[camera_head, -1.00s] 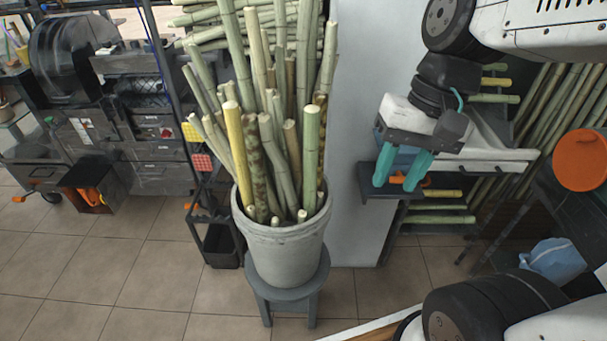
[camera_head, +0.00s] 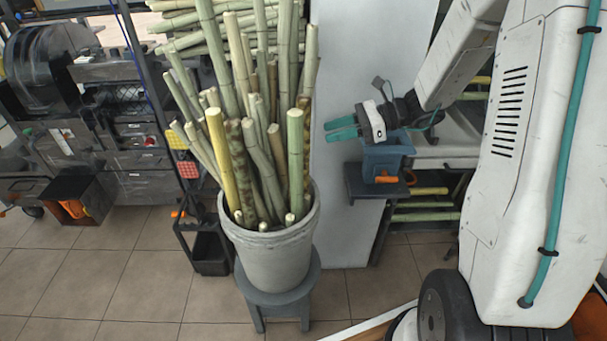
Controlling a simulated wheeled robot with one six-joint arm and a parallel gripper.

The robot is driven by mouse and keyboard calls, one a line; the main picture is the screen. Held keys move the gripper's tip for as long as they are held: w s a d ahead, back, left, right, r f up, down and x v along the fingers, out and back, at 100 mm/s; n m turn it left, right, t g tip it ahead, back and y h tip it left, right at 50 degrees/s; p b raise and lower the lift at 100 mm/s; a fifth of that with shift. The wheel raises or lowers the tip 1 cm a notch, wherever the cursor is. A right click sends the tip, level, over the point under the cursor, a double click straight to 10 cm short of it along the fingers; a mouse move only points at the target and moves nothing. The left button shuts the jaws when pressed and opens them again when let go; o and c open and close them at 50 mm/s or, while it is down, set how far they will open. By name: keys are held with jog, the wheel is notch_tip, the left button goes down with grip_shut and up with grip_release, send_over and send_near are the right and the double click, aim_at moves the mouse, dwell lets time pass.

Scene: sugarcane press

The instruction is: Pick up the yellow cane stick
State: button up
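The yellow cane stick (camera_head: 222,160) stands in a grey pot (camera_head: 270,257) at the pot's left front, leaning slightly left, its pale cut top above the rim. Green and mottled brown canes crowd close behind it and to its right. The pot hides its lower end. My gripper (camera_head: 341,128) has two teal fingers pointing left, set apart with a gap between them. It is open and empty, to the right of the canes and apart from the yellow stick.
The pot stands on a grey stool (camera_head: 280,296). Stacked canes (camera_head: 180,22) lie behind it. A white panel (camera_head: 345,215) rises behind my gripper, and a blue device (camera_head: 385,160) sits on a dark shelf below it. A black bin (camera_head: 208,250) stands left of the pot. Tiled floor is clear at left front.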

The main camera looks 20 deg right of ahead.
jog(key=x, duration=0.6)
jog(key=shift+a, duration=0.4)
jog(key=shift+f, duration=0.1)
grip_shut()
